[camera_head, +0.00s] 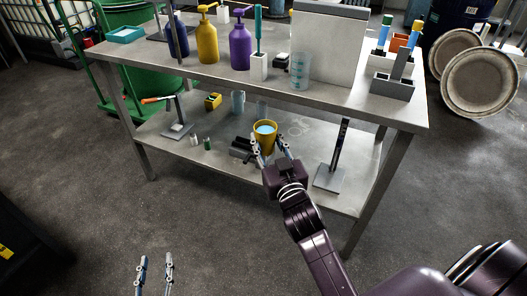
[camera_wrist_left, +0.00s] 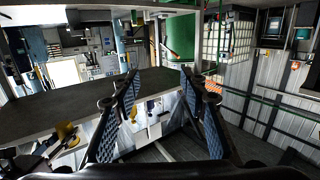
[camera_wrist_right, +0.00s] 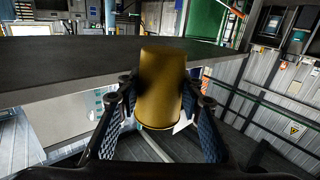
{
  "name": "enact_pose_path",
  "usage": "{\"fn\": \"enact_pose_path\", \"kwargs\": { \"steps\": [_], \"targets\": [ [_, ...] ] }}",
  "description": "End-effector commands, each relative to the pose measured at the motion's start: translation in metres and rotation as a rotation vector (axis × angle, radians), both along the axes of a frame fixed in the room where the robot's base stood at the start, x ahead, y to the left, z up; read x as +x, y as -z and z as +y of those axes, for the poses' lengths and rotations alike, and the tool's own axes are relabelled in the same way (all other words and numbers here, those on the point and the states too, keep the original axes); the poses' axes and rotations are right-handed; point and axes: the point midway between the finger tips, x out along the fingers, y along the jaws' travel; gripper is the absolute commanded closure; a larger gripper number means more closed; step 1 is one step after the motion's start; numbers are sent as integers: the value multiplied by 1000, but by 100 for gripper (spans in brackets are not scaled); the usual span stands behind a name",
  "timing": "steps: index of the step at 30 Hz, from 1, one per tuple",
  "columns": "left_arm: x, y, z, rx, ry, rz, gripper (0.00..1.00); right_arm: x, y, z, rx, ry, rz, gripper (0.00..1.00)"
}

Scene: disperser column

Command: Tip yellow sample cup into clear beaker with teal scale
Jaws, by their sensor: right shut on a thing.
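My right gripper (camera_head: 270,148) is shut on the yellow sample cup (camera_head: 264,143), with one finger on each side of it. The cup looks about upright, and pale blue contents show at its mouth. In the head view it appears in front of the bench, below the top's front edge. It fills the middle of the right wrist view (camera_wrist_right: 161,85). The clear beaker with teal scale (camera_head: 300,72) stands on the bench top near the front edge, beyond and right of the cup. My left gripper (camera_head: 155,272) is open and empty, low at the left, far from both.
The bench top (camera_head: 215,80) carries yellow (camera_head: 207,42) and purple (camera_head: 240,48) pump bottles, a white holder (camera_head: 259,67), a large grey panel (camera_head: 330,45) behind the beaker and a grey caddy (camera_head: 392,87) at right. The lower shelf (camera_head: 225,160) holds small items and a stand (camera_head: 331,177).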

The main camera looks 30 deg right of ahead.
Motion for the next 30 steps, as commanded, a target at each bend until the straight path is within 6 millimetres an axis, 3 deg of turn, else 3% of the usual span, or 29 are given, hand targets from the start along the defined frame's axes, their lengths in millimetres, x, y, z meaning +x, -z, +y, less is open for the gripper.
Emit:
{"fn": "enact_pose_path", "kwargs": {
  "steps": [1, 8, 15, 22, 30],
  "targets": [
    [-8, 7, 4, 19, -3, 70, 60, 8, -27, -5, -1, 9, -4, 93],
    [-65, 87, 26, 106, -16, 392, 60, 38, -85, -28, -2, 53, -5, 93],
    [-160, 149, 58, 192, -31, 725, 60, 68, -144, -53, 0, 100, -4, 93],
    [-260, 187, 86, 260, -42, 1002, 60, 91, -179, -75, 3, 139, -3, 93],
    [-355, 213, 111, 314, -51, 1235, 60, 110, -192, -93, 6, 172, -2, 93]
  ]
}}
